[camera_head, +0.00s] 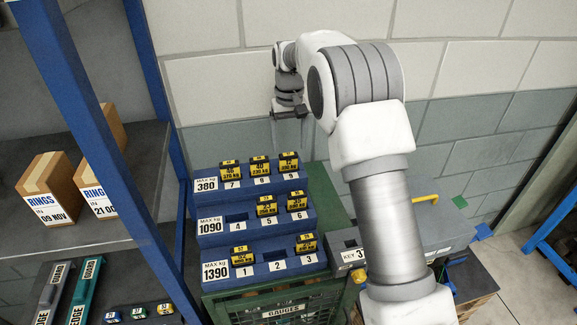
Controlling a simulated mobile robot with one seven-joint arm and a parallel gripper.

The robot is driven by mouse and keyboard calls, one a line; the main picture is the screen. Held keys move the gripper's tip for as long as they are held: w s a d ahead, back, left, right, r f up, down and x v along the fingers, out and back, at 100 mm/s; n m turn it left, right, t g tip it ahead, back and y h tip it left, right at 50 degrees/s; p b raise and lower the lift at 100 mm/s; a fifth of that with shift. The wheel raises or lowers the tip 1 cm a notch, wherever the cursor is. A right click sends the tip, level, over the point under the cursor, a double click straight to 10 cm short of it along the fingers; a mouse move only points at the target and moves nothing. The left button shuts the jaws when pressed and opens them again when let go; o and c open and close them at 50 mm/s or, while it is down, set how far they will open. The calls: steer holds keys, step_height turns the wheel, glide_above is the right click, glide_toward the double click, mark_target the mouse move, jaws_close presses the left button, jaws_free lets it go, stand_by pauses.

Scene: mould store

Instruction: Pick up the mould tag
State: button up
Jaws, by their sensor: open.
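Several yellow-and-black mould tags stand in a blue stepped rack (213,241). The top step, marked 380, holds a tag in slot 7 (230,171), one in slot 8 (260,166) and one in slot 9 (289,161). The middle step has tags in slot 5 (267,205) and slot 6 (297,200); slot 4 is empty. The bottom step has tags in slot 1 (241,256) and slot 3 (306,243); slot 2 is empty. My gripper (289,138) is open and points down, close above or behind the slot 9 tag. The exact gap is unclear.
The rack stands on a green crate (238,309). A grey box marked KEY 3 (425,236) is to its right, partly behind my arm. A blue shelf post (88,118) and ring boxes (51,187) are at left. The block wall is close behind my gripper.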

mark_target(289, 154)
steer(key=f, duration=0.2)
steer(key=f+p, duration=0.1)
steer(key=f, duration=0.2)
steer(key=shift+s+a, duration=0.1)
steer(key=shift+s, duration=0.1)
steer(key=c, duration=1.1)
